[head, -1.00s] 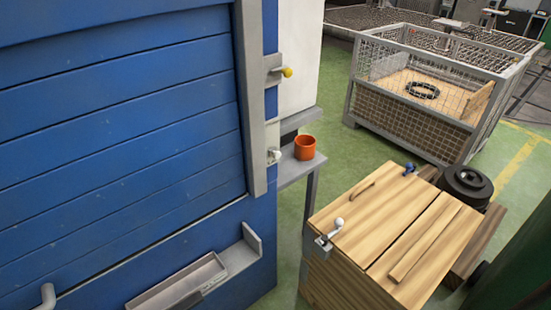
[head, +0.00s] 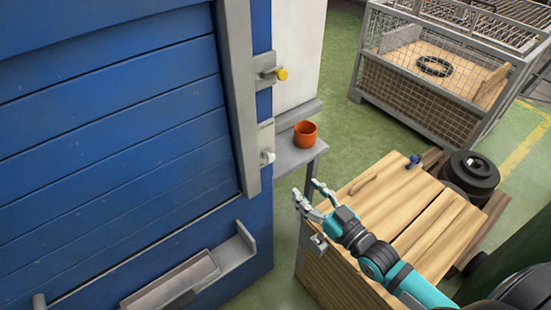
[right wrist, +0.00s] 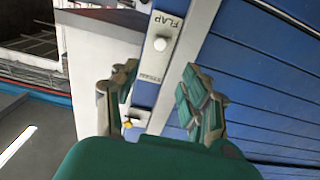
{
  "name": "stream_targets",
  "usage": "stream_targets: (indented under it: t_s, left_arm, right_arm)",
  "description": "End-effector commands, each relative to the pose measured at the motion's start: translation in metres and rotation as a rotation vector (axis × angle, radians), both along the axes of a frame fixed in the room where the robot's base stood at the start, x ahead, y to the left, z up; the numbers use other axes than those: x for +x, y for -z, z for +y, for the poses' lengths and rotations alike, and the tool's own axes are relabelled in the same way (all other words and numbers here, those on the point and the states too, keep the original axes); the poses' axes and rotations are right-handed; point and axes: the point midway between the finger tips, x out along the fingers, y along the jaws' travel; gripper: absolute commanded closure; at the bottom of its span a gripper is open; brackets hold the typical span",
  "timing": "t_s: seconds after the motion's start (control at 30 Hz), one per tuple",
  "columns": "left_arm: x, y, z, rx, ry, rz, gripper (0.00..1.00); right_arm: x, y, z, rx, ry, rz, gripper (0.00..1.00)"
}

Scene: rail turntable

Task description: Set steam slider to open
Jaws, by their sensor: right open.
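A yellow knob (head: 281,74) sticks out from a grey slider plate (head: 264,66) on the blue cabinet's right edge. A white knob (head: 267,157) sits on a second plate lower down. In the right wrist view, the white knob (right wrist: 160,44) is beside a FLAP label, and the yellow knob (right wrist: 128,124) shows small at the left finger; its nearby label is too small to read surely. My right gripper (head: 308,192) is open and empty, lower right of both knobs and apart from them. Its fingers also frame the right wrist view (right wrist: 160,74). My left gripper is not in view.
An orange cup (head: 305,134) stands on a grey shelf (head: 300,158) beside the cabinet. A wooden box (head: 380,195) lies under my right arm. A wire-mesh crate (head: 440,85) stands behind. A grey tray (head: 172,285) juts from the cabinet's lower front.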

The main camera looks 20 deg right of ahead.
Motion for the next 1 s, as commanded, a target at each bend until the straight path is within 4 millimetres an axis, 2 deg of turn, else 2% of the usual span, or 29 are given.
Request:
stream_targets:
  t_s: [0.03,0.3,0.5,0.7,1.0]
  left_arm:
    - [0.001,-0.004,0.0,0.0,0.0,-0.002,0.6]
    - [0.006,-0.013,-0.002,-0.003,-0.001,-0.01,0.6]
    - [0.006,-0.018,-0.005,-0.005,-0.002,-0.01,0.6]
    - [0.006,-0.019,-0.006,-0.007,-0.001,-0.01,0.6]
    - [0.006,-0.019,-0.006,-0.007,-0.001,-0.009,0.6]
  right_arm:
    - [0.013,-0.003,0.004,0.003,0.002,-0.004,0.54]
    - [0.069,-0.003,0.025,0.001,0.001,-0.003,0.54]
    - [0.104,-0.002,0.038,-0.002,0.0,-0.001,0.54]
    - [0.123,0.0,0.045,-0.001,0.0,0.001,0.54]
    - [0.127,0.001,0.046,-0.002,0.0,0.002,0.54]
